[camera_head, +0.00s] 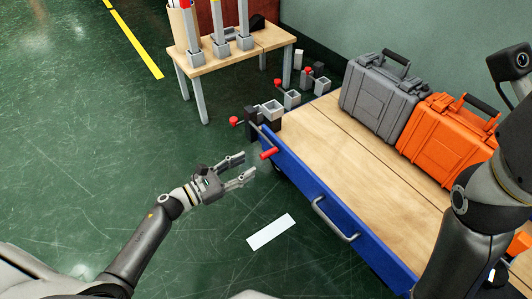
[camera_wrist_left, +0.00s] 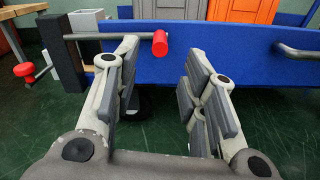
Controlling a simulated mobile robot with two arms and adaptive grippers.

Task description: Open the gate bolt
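The bolt is a thin grey rod with a red handle (camera_head: 268,153) at the far left end of the blue gate panel (camera_head: 310,190). In the left wrist view the red handle (camera_wrist_left: 160,43) sits at the rod's right end, and the rod runs left to a grey and black post (camera_wrist_left: 62,52). My left gripper (camera_head: 247,167) is open and empty, just left of the handle. In the left wrist view its spread fingers (camera_wrist_left: 163,52) point toward the panel, with the handle beyond and between them. My right arm shows at the right edge; its gripper is not visible.
A grey case (camera_head: 383,97) and an orange case (camera_head: 445,130) stand on the wooden top (camera_head: 350,150). A grey handle (camera_head: 334,222) juts from the blue panel. Red-knobbed posts stand near the panel's far end. A small wooden table (camera_head: 228,55) is behind. The green floor at left is clear.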

